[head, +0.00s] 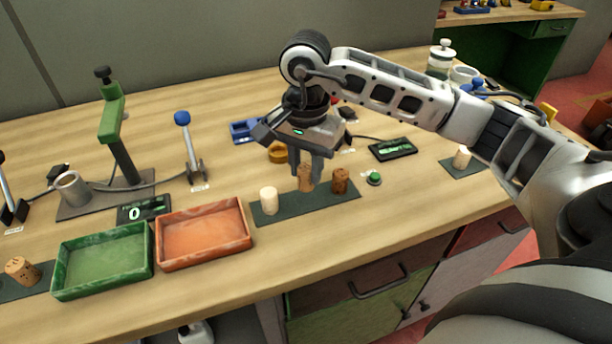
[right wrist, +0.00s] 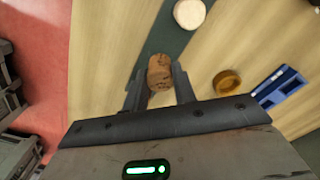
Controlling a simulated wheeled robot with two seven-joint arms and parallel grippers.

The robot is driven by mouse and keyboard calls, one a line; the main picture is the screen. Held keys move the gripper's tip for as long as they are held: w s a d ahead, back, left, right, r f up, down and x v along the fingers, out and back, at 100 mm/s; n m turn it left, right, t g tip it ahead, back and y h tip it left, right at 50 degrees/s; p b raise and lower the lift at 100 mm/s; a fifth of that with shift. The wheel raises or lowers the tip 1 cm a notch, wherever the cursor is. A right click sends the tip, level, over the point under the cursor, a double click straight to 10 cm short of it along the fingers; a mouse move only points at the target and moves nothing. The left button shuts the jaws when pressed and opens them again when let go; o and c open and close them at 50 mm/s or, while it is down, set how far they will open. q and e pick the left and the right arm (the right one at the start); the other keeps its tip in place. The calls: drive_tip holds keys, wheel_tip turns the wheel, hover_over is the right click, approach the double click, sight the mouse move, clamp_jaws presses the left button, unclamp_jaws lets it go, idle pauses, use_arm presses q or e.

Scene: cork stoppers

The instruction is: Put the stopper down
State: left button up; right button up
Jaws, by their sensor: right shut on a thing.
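My right gripper (head: 306,176) is shut on a speckled brown cork stopper (head: 304,183), which is upright between its fingers. The held stopper also shows between the fingers in the right wrist view (right wrist: 159,70). It is over or on a dark green mat (head: 290,215); I cannot tell whether its base touches. On the mat, a pale stopper (head: 269,200) stands to its left and a darker brown stopper (head: 340,180) to its right. The pale stopper also shows in the right wrist view (right wrist: 189,13). My left gripper is not in view.
A green tray (head: 103,287) and an orange tray (head: 204,262) lie left of the mat. An amber round dish (head: 277,153) and a blue holder (head: 243,131) sit behind the gripper. A green button (head: 374,178) is to the right. The table front is clear.

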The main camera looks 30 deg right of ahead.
sight(306, 180)
wheel_tip(306, 180, down, 3)
drive_tip(key=shift+f+p, duration=0.1)
drive_tip(key=shift+p, duration=0.3)
drive_tip(key=shift+f, duration=0.1)
drive_tip(key=shift+f, duration=0.15)
drive_tip(key=o, duration=0.5)
drive_tip(key=shift+b, duration=0.3)
drive_tip(key=o, duration=0.4)
